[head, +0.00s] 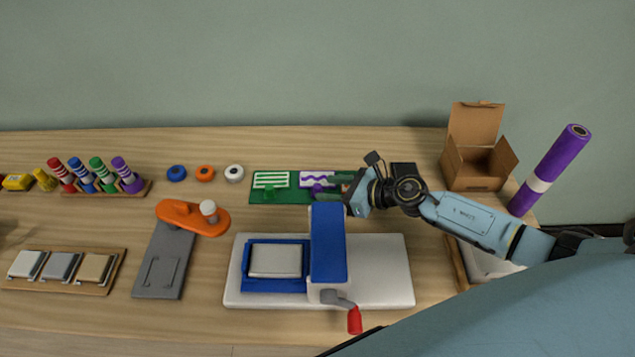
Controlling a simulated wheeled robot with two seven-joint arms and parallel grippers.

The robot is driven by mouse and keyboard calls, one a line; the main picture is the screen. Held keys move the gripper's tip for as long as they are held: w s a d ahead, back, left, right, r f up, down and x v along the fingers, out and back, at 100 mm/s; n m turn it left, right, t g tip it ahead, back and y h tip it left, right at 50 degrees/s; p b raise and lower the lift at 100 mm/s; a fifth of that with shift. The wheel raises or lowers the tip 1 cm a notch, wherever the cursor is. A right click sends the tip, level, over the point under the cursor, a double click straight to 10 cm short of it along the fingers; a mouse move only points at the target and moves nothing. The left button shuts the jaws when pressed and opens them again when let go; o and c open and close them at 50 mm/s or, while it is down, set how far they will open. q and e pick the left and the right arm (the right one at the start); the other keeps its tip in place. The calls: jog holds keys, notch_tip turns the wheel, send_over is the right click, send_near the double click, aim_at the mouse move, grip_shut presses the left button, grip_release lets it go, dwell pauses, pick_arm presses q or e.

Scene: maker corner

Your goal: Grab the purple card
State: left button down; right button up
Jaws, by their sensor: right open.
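The purple card (317,178), with a white face and a purple wavy line, lies on a green board (289,195) at the back middle of the table. A green card (271,180) with white stripes lies to its left on the same board. My right gripper (326,186) is open at the purple card, its fingers reaching in from the right over the card's lower right part. A small purple part shows at the card's lower edge. I cannot tell whether the fingers touch the card. The board's right end is hidden by the gripper. My left gripper is not in view.
A white press with a blue arm (329,245) and red-handled crank stands just in front of the board. An orange-topped grey tool (172,250), tape rolls (205,173) and a marker rack (105,188) are left. An open cardboard box (478,165) and purple roll (549,170) stand right.

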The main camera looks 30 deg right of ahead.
aim_at(316, 181)
jog(key=shift+x, duration=1.4)
grip_shut()
